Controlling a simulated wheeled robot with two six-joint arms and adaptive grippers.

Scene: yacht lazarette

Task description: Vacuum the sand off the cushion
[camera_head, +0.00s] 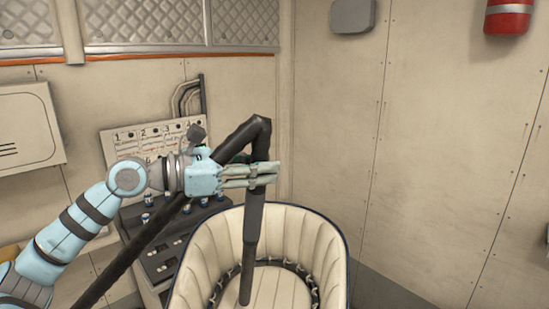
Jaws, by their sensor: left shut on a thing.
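The cushion (278,289) is the cream, ribbed seat pad with a dark piped edge, inside a cream padded tub chair (318,240). My left gripper (272,174) is shut on the dark vacuum wand (252,232), above the chair. The wand hangs nearly upright, and its lower end is over the cushion's left part. I cannot tell whether it touches. A black hose (135,247) bends at the top of the wand and runs down to the lower left. Sand on the cushion cannot be made out. My right gripper is not in view.
Behind my left arm stands a dark-topped bench (160,262) with several small blue-and-white items and a numbered board (128,142). A red extinguisher (508,17) hangs on the right wall. The space right of the chair looks clear.

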